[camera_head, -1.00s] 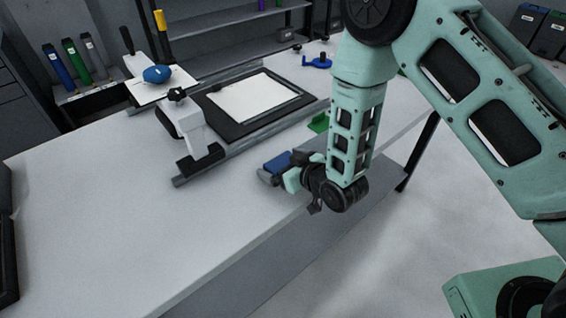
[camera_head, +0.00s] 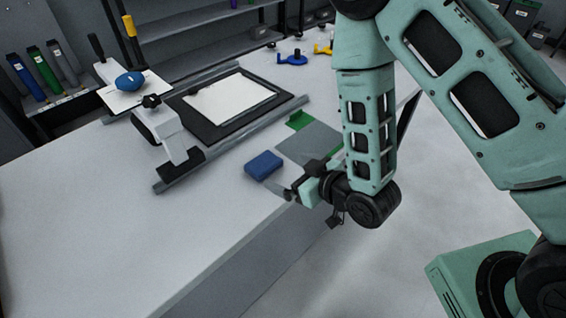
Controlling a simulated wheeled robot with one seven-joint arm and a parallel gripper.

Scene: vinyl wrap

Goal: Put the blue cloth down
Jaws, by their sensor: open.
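The blue cloth (camera_head: 263,165) is a small folded block lying on the white table (camera_head: 110,215), near its front edge. My gripper (camera_head: 290,193) is open and just to the lower right of the cloth, apart from it. The jaws are small and partly hidden by my wrist.
A grey sheet (camera_head: 308,143) with a green tool (camera_head: 299,120) at its edge lies right behind my gripper. A black board with a white sheet (camera_head: 230,98) and a clamp-like device (camera_head: 168,135) stand behind the cloth. A blue round object (camera_head: 130,81) lies at the back left. The front left of the table is clear.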

